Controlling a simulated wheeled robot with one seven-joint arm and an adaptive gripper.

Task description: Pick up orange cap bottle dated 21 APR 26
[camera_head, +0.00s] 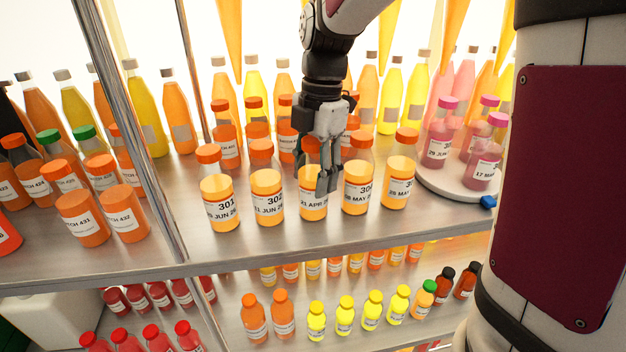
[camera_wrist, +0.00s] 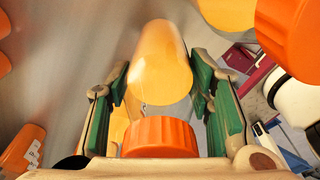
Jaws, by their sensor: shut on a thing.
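The orange-capped bottle (camera_head: 313,207) whose label reads 21 APR 2-, its end hidden, stands in the middle of the front row on the upper shelf. It holds orange-yellow juice and looks upright. My gripper (camera_head: 325,183) is around it from above and behind, with a finger in front of its right side. In the wrist view the bottle's orange cap (camera_wrist: 160,137) and yellow body (camera_wrist: 163,62) lie between the green finger pads of my gripper (camera_wrist: 163,88). The gripper is shut on this bottle. I see no clear gap below its base.
Bottle 301 (camera_head: 220,205) and another bottle (camera_head: 267,200) stand close on the left; bottles (camera_head: 357,188) and (camera_head: 397,185) stand close on the right. A round turntable (camera_head: 440,190) with pink bottles is at right. A metal post (camera_head: 150,150) stands at left. The shelf's front strip is clear.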

